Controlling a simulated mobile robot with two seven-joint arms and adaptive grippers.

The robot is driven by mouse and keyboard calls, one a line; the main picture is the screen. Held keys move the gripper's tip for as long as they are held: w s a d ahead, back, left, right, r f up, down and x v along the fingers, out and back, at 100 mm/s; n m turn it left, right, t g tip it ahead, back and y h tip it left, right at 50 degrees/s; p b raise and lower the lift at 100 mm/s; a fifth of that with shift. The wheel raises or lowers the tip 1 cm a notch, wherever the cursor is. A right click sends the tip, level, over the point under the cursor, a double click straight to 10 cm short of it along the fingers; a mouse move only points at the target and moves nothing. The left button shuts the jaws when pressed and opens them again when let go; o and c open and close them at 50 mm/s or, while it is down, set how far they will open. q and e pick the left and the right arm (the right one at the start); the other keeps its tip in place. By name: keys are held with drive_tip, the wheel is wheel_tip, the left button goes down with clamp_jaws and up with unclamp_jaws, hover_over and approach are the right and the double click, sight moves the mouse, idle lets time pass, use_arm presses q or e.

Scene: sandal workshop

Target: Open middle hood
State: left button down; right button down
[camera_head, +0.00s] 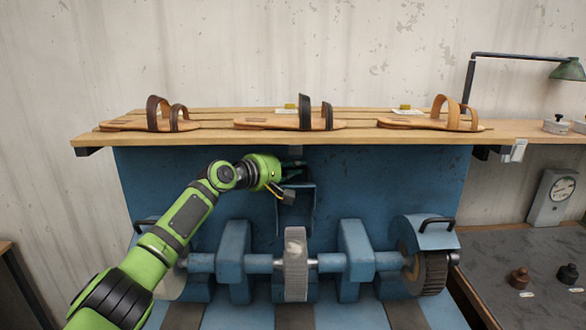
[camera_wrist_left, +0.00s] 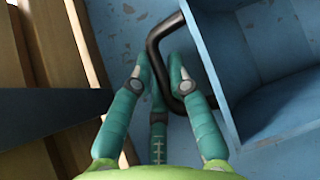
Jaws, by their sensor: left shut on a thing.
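The blue middle hood (camera_head: 303,208) is tilted up against the blue back panel, above the middle wheel (camera_head: 296,265), which shows uncovered. My left gripper (camera_head: 289,184) is at the hood's upper edge, under the shelf. In the left wrist view the dark bent handle (camera_wrist_left: 154,48) runs between the fingers of my left gripper (camera_wrist_left: 158,72), which is shut on it. The hood's hollow side (camera_wrist_left: 265,60) shows to the right of the handle there. The exact finger contact is partly hidden in the head view. My right gripper is not in view.
A wooden shelf (camera_head: 210,142) with several sandals is just above my left gripper. The right hood (camera_head: 425,235) sits over its wheel (camera_head: 434,275); the left hood (camera_head: 145,240) is partly behind my arm. A lamp (camera_head: 568,70) and gauge (camera_head: 552,198) stand at right.

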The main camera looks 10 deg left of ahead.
use_arm(q)
drive_tip(key=c, duration=1.2)
unclamp_jaws()
drive_tip(key=shift+o, duration=0.2)
drive_tip(key=shift+s, duration=0.1)
drive_tip(key=shift+f, duration=0.1)
